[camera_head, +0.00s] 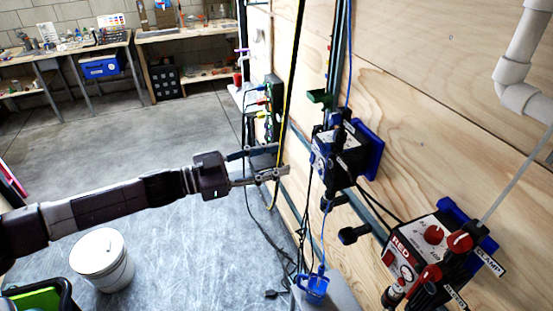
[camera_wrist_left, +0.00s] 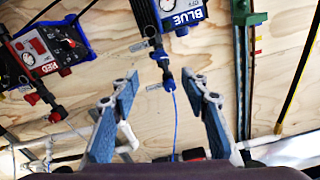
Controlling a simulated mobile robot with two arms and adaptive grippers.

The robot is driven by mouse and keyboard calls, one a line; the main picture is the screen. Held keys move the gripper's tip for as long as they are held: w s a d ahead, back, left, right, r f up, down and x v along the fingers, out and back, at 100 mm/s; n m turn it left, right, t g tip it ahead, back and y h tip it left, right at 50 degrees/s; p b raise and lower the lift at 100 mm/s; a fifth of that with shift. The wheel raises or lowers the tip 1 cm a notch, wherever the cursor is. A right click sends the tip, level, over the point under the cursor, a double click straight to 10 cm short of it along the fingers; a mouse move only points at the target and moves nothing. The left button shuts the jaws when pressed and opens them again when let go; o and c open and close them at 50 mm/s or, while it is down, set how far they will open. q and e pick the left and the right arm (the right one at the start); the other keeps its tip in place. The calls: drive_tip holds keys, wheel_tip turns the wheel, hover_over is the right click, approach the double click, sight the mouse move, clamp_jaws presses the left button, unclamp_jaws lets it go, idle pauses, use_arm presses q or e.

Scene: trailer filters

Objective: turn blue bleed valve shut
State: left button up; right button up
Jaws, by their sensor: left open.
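The blue filter unit (camera_head: 336,152) is fixed to the plywood wall, right of my left gripper (camera_head: 280,161) in the head view. In the left wrist view the unit (camera_wrist_left: 177,14) shows its BLUE label at the top. A small blue valve (camera_wrist_left: 160,54) sits below it, with a blue tube hanging from the fitting. My left gripper (camera_wrist_left: 163,88) is open and empty. Its two fingers stand apart on either side of the hanging tube in that view. Whether this blue part is the bleed valve's handle is hard to tell. My right gripper is not seen.
A red filter unit (camera_head: 424,258) with red knobs is on the wall to the right. Hoses and cables hang along the wall near my left gripper.

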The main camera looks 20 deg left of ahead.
sight(324, 148)
use_arm(q)
drive_tip(key=x, duration=1.1)
drive_tip(key=shift+w+d+f, duration=0.2)
drive_tip(key=shift+w+d, duration=0.05)
drive_tip(key=shift+w, duration=0.05)
drive_tip(key=shift+c, duration=0.3)
clamp_jaws()
drive_tip(key=shift+m+b, duration=0.4)
drive_tip(key=shift+m, duration=1.1)
